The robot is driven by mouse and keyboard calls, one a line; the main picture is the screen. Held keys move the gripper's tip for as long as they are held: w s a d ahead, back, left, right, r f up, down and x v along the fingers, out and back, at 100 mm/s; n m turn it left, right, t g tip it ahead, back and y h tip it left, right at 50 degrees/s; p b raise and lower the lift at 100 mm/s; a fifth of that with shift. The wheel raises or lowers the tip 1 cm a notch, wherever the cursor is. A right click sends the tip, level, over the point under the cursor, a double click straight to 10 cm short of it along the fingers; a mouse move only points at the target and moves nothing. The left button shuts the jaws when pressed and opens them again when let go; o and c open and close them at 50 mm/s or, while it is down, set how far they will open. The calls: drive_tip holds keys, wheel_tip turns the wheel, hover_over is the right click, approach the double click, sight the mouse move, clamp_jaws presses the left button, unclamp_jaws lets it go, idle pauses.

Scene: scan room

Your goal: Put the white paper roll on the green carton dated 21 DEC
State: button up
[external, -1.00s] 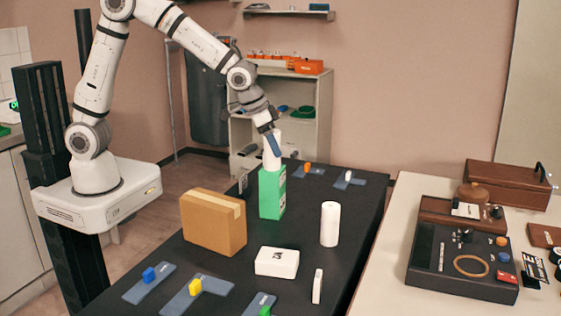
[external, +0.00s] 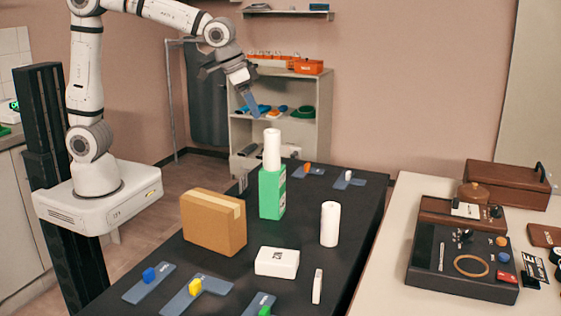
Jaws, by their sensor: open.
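A white paper roll (external: 272,149) stands upright on top of the green carton (external: 271,195) near the far end of the dark table. The date on the carton is too small to read. A second white roll (external: 330,223) stands upright on the table to the right of the carton. My gripper (external: 255,112) is open and empty, above and slightly left of the roll on the carton, clear of it.
Blue plates with coloured pieces lie near and far. A black device (external: 465,264) sits on the pale right counter.

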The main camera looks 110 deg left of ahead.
drive_tip(key=s+d+f+m+h, duration=0.1)
drive_tip(key=s+d+f+m, duration=0.1)
drive_tip(key=s+d, duration=0.7)
drive_tip(key=s+d+f+m+h, duration=0.1)
drive_tip(key=s+d+m, duration=0.3)
drive_tip(key=s+d, duration=0.4)
drive_tip(key=s+f, duration=0.1)
drive_tip(key=s, duration=0.3)
drive_tip(key=shift+s+d+f+g, duration=0.25)
drive_tip(key=shift+d+f+g, duration=0.05)
drive_tip(key=shift+d, duration=0.1)
